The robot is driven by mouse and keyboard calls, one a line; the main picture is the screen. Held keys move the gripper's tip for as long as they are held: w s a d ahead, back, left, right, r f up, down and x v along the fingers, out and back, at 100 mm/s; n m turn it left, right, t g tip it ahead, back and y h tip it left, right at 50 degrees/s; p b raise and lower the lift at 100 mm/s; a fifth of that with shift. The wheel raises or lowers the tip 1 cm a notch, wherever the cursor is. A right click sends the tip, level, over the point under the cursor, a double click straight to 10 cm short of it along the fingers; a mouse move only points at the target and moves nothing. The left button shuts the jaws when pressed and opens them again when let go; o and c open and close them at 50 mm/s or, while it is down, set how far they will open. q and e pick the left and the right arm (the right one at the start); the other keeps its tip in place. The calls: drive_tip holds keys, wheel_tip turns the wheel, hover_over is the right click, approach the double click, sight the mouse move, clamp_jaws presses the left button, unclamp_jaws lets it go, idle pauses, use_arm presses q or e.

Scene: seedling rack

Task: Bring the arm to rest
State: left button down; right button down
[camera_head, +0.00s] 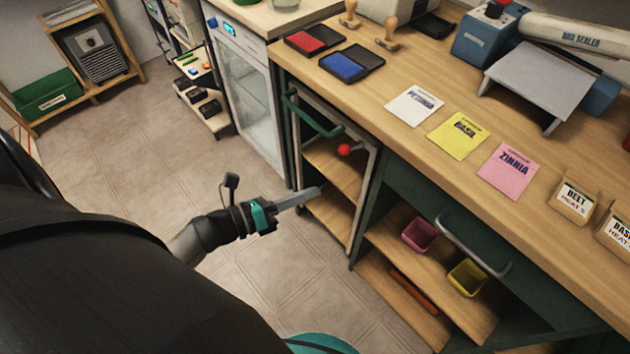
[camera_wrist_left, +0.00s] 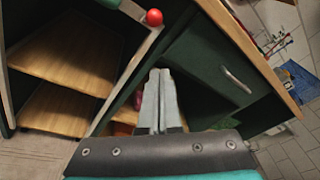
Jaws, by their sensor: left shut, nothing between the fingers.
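My left arm comes in from the left in the head view. Its gripper (camera_head: 308,193) is shut and empty, in front of the open shelf unit under the counter. In the left wrist view the two grey fingers (camera_wrist_left: 160,80) lie together with nothing between them. Behind them are the shelf compartment and a dark green drawer front (camera_wrist_left: 222,68). A red ball-shaped knob (camera_head: 344,150) shows above and right of the fingertips in the head view; in the wrist view it is at the top (camera_wrist_left: 154,17). My right gripper is in neither view.
The wooden counter (camera_head: 400,152) holds ink pads, stamps, seed packets and a bag sealer (camera_head: 550,75). Below, a metal drawer handle (camera_head: 472,245) sticks out; pink (camera_head: 420,235) and yellow (camera_head: 467,278) pots stand on a shelf. The tiled floor (camera_head: 130,150) is clear on the left.

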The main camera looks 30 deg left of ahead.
use_arm(q)
drive_tip(key=shift+f, duration=0.1)
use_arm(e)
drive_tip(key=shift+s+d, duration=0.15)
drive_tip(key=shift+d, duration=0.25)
use_arm(q)
drive_tip(key=s+a+f+n+g+y, duration=0.2)
drive_tip(key=s+f+n+y, duration=0.25)
drive_tip(key=f+n, duration=0.6)
drive_tip(key=s+a+f+n+g+y, duration=0.25)
drive_tip(key=s+f+n+y, duration=0.2)
drive_tip(key=f+n, duration=0.65)
drive_tip(key=s+d+f+n+g, duration=0.2)
drive_tip(key=s+f+n+g, duration=0.2)
drive_tip(key=s, duration=0.6)
drive_tip(key=s+d+f+n+g, duration=0.2)
drive_tip(key=s+f+n+g, duration=0.2)
drive_tip(key=s, duration=0.5)
wheel_tip(320, 180, down, 4)
drive_tip(key=shift+s+d+r+n, duration=0.15)
drive_tip(key=shift+s+d+n, duration=0.2)
drive_tip(key=shift+n, duration=0.8)
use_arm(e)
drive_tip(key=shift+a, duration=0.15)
use_arm(q)
drive_tip(key=c, duration=1.6)
unclamp_jaws()
drive_tip(key=shift+a, duration=0.1)
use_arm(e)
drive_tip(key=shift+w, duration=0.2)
